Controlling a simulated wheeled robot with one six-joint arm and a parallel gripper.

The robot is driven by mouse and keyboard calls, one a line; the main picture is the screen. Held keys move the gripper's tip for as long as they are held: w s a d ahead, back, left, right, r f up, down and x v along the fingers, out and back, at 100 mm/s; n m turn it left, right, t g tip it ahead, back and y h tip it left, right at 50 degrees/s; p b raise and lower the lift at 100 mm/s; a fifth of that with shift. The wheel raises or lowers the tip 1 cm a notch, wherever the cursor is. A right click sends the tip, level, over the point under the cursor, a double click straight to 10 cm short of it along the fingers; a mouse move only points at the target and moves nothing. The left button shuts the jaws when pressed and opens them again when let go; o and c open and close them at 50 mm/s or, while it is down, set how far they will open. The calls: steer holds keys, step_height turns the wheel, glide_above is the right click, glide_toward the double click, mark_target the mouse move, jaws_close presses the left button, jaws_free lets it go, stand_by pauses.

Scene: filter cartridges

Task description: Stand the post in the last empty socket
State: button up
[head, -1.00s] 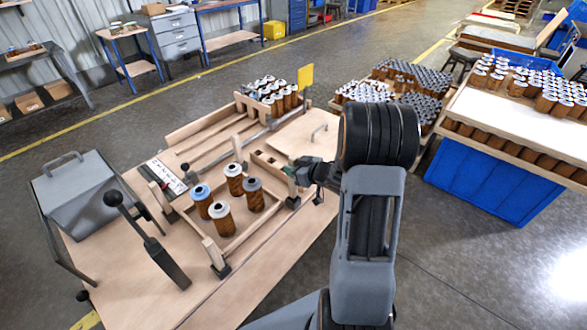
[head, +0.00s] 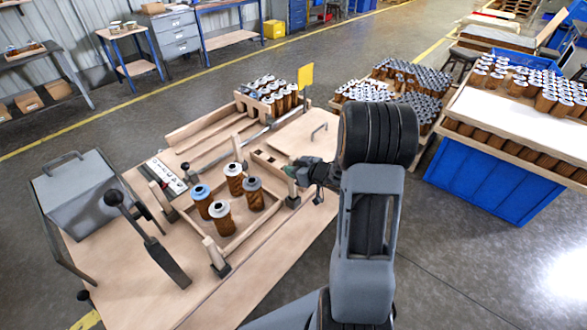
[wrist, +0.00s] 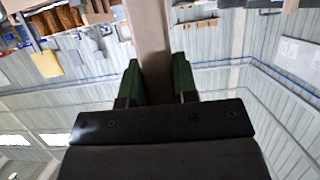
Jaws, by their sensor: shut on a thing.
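A pale wooden post (head: 291,187) is between the jaws of my gripper (head: 292,170) at the right corner of the wooden tray (head: 266,222). My gripper is shut on it. In the wrist view the post (wrist: 153,45) runs between the green pads of my gripper (wrist: 160,80). In the head view the post looks upright, its lower end at a dark socket (head: 293,202); I cannot tell whether it is fully seated. Other posts stand at the near corner (head: 212,248), the left corner (head: 160,197) and the far corner (head: 237,148) of the tray.
Several brown cartridges (head: 221,220) stand inside the tray. A board with a handle (head: 305,140) lies behind my gripper. The bench's near right part (head: 275,255) is clear.

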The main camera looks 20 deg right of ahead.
steer(key=shift+f, duration=0.15)
steer(key=shift+f+b, duration=2.1)
steer(key=shift+f, duration=0.55)
steer(key=o, duration=1)
steer(key=shift+r, duration=0.1)
steer(key=shift+s, duration=0.1)
steer(key=p+v, duration=0.1)
steer(key=v, duration=1.2)
steer(key=shift+s+d+r, duration=0.1)
steer(key=shift+s+d, duration=0.05)
steer(key=shift+s, duration=0.15)
